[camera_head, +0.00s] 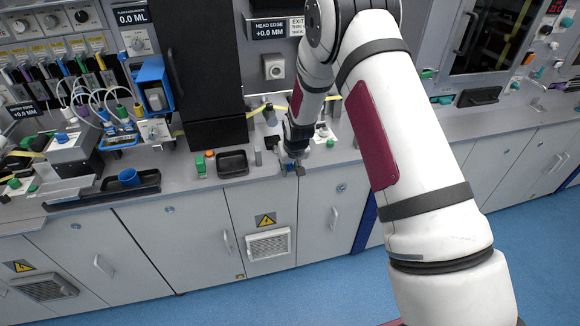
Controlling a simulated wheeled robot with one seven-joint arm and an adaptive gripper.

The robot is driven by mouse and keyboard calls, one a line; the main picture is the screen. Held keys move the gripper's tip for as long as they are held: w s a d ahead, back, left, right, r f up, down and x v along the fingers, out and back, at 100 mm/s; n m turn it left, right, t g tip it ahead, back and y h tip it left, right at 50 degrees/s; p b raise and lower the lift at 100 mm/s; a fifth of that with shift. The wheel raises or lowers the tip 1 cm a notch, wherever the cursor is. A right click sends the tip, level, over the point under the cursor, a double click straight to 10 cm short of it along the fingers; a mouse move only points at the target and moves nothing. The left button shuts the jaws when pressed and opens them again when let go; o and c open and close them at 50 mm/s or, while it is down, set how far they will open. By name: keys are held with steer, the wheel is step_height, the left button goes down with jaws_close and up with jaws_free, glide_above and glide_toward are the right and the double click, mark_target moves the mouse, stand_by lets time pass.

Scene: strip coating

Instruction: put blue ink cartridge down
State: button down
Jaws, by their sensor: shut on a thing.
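My gripper (293,163) is small in the picture, at the end of my arm, low over the front part of the grey counter (262,180). It is shut on a small blue piece, the blue ink cartridge (287,167), which shows only as a bit of blue at the fingertips. The fingers and wrist hide most of the cartridge. I cannot tell whether it touches the counter. A small black tray (232,172) lies to the left of my gripper, apart from it.
A longer black tray (100,199) with a blue cup (129,177) lies farther left. A tall black panel (198,60) rises behind. Small fittings crowd the counter around my gripper.

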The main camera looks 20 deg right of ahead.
steer(key=shift+f, duration=0.15)
steer(key=c, duration=1.4)
jaws_free()
steer(key=shift+o, duration=0.2)
